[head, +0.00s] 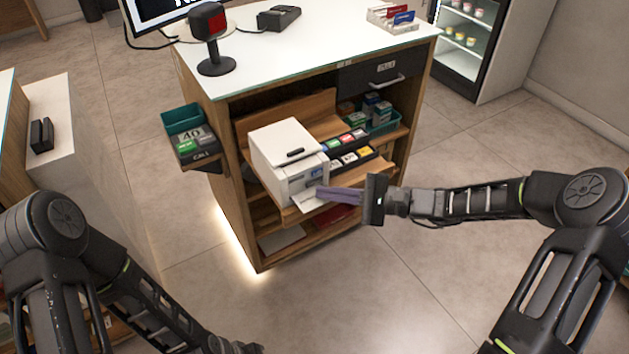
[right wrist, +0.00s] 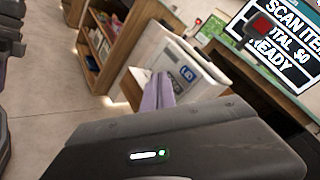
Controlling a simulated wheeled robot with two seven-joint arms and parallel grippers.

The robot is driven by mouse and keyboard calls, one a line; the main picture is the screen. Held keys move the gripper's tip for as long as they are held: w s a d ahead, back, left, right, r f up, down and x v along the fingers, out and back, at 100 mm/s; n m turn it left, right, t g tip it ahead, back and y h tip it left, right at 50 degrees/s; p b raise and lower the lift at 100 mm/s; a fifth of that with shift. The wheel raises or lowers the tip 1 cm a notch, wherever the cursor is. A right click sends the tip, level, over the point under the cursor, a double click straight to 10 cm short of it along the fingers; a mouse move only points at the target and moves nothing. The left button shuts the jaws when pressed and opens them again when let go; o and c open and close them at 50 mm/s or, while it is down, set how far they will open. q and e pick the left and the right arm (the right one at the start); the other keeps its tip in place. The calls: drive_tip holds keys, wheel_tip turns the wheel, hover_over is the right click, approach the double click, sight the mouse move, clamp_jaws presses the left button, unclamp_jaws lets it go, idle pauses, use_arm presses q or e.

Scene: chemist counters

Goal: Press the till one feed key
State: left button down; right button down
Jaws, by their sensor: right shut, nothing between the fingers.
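A white boxy printer (head: 290,160) stands on a pulled-out wooden shelf of the counter, with a dark slot on its top. A small blue square (head: 314,186) is on its front face. The printer also shows in the right wrist view (right wrist: 168,55), with the blue square (right wrist: 188,73) facing me; whether that is the key or a label I cannot tell. My right gripper (head: 324,191) is shut and empty, its purple fingers pointing left at the lower front of the printer. Contact is unclear. My left arm is at bottom left, its gripper out of view.
Coloured keys or boxes (head: 346,150) line the shelf right of the printer. A drawer (head: 385,72) sits above. A teal-topped call box (head: 190,138) juts out at left. A scanner (head: 209,38) stands on the white countertop (head: 300,48). The floor in front is clear.

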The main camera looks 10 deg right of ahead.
drive_tip(key=shift+s, duration=0.1)
drive_tip(key=s, duration=0.1)
drive_tip(key=s+d+p, duration=0.1)
drive_tip(key=s, duration=0.2)
drive_tip(key=shift+s+d+p, duration=0.25)
drive_tip(key=shift+d+p, duration=0.05)
drive_tip(key=shift+d, duration=0.1)
idle(0.8)
